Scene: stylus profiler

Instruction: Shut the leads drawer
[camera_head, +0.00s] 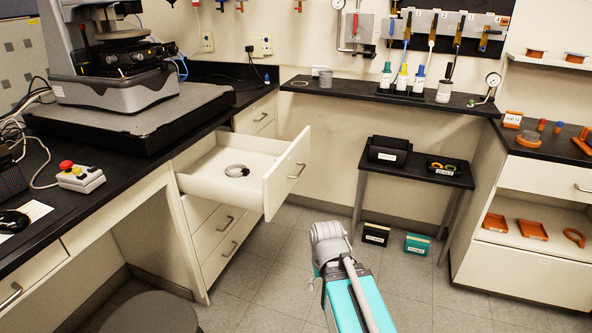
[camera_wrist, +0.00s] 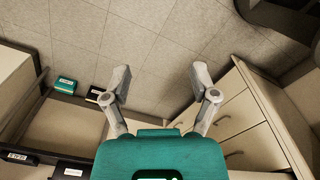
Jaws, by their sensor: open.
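The leads drawer (camera_head: 285,177) is the pulled-out white top drawer under the left bench in the head view. Its front panel stands well clear of the cabinet, with a dark bar handle on the outer face. A coiled grey lead (camera_head: 237,170) lies inside it. My arm stands to the right of and in front of the drawer, apart from it in the picture; my fingers cannot be made out there. In the wrist view my gripper (camera_wrist: 158,78) is open and empty, its two grey fingers spread above the floor. I cannot pick out the open drawer in that view.
Shut drawers (camera_head: 228,222) lie below the open one. A grey stool (camera_head: 150,314) stands at the lower left. A small black table (camera_head: 425,174) with trays stands at the back, with bins (camera_head: 375,234) on the floor. Grey floor tiles between are clear.

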